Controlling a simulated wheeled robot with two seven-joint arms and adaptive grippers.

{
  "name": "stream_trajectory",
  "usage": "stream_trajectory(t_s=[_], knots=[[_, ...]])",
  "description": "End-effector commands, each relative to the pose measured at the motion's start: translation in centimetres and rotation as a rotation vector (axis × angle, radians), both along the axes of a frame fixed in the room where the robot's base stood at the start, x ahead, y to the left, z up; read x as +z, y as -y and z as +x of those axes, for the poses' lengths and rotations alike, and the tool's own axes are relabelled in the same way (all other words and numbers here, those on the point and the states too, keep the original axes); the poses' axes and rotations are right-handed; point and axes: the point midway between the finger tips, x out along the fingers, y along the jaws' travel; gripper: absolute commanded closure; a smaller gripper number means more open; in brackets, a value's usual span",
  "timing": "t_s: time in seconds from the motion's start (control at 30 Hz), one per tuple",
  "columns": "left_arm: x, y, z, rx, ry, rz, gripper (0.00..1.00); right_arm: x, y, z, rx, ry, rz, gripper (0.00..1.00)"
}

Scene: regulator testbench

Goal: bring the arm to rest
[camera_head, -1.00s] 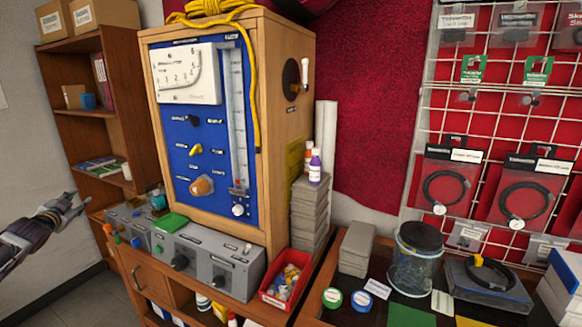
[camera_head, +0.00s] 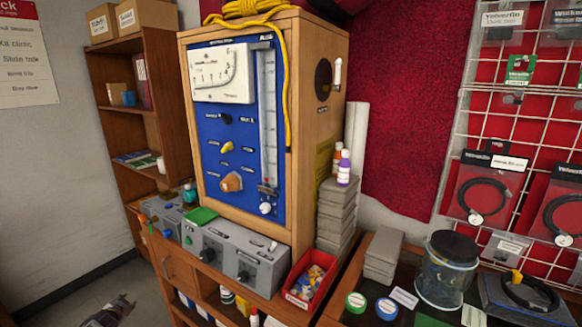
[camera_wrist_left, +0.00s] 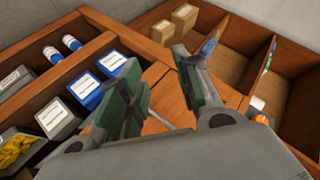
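My left gripper (camera_head: 122,303) shows at the bottom left of the head view, low over the floor and left of the wooden cabinet. In the left wrist view my left gripper (camera_wrist_left: 165,80) has its two green-padded fingers spread apart with nothing between them. Wooden shelving lies beyond the fingers there. My right gripper is not in view. The testbench (camera_head: 237,150), a wooden case with a blue panel, stands upright on the cabinet, apart from the gripper.
Grey control boxes (camera_head: 235,262) and a red bin (camera_head: 310,280) sit before the testbench. A wooden bookshelf (camera_head: 150,110) stands behind left. The wrist view shows blue-topped boxes (camera_wrist_left: 85,90) and cardboard boxes (camera_wrist_left: 175,22) in compartments. Floor (camera_head: 60,290) is clear at left.

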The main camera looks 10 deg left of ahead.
Motion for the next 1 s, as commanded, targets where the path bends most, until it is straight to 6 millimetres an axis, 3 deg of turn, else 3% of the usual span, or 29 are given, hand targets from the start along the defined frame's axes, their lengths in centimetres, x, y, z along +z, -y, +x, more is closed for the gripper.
stream_trajectory(t_s=[0.03,0.1,0.4,0.7,1.0], knots=[[-2.2,0.8,-1.2,0.003,-0.027,-0.012,0.67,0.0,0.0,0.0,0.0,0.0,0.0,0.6],[-4.9,1.9,-2.6,0.006,-0.061,-0.026,0.67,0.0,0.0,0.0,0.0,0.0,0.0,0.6],[-15.5,7.6,-9.6,0.018,-0.198,-0.098,0.67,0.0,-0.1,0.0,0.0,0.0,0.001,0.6],[-24.4,14.7,-17.6,0.031,-0.321,-0.193,0.67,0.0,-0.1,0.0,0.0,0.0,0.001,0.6],[-31.4,23.3,-25.9,0.046,-0.43,-0.302,0.67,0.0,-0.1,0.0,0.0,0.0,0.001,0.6]])
